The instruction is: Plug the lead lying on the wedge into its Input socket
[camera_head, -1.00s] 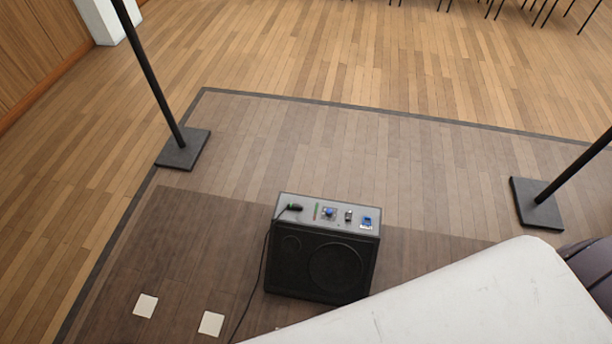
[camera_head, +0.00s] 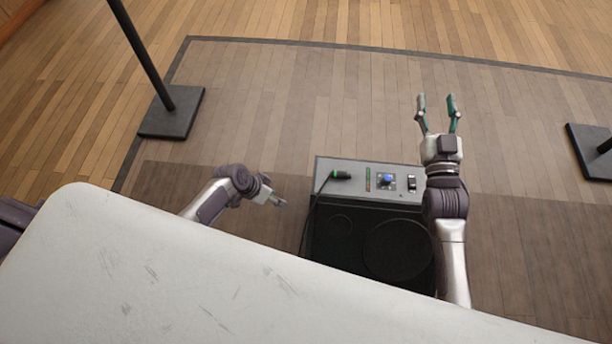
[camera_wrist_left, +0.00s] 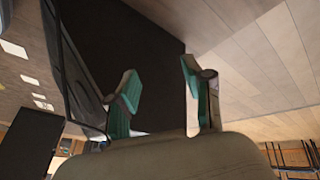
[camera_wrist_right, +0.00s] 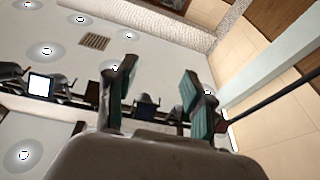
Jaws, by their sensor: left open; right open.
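The wedge (camera_head: 375,235) is a black speaker box with a grey control panel on top, in the middle of the head view. I cannot make out the Input socket; my right arm covers the panel's right end. My left gripper (camera_head: 281,202) is open and empty, just left of the wedge. My right gripper (camera_head: 437,106) is open and empty, beyond the wedge's right end, pointing up in the picture.
A blue knob (camera_head: 387,180) and a switch (camera_head: 411,183) sit on the panel. Black stand bases stand at the left (camera_head: 172,113) and right (camera_head: 590,150). A white, scuffed surface (camera_head: 180,275) fills the foreground. The floor behind the wedge is clear.

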